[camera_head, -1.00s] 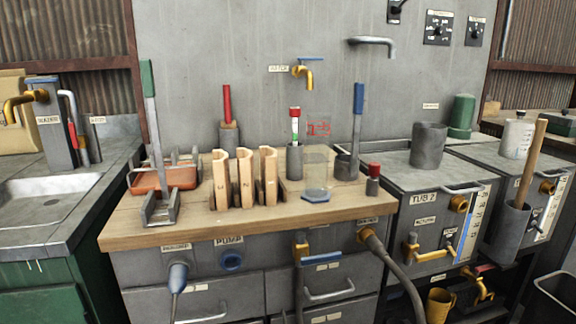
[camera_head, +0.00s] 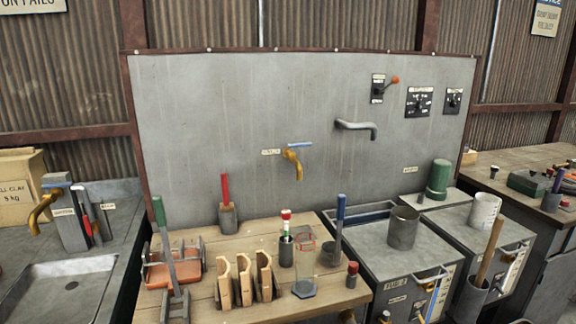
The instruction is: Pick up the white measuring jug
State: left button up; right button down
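A white cylindrical vessel (camera_head: 486,209), which looks like the measuring jug, stands upright on the grey tub unit at the right. It seems open at the top, and any handle is too small to make out. No gripper shows in the head view, so neither touches the jug there.
A grey cylinder (camera_head: 402,228) and a green canister (camera_head: 438,178) stand left of the jug. A wooden handle (camera_head: 490,253) rises from a grey holder (camera_head: 470,298) in front of it. A wooden bench (camera_head: 225,258) with tools is at the centre, and a sink (camera_head: 62,297) at the left.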

aim_at(486, 206)
jog(key=z, duration=1.25)
jog(key=i+l+u, duration=0.2)
jog(key=i+l, duration=0.55)
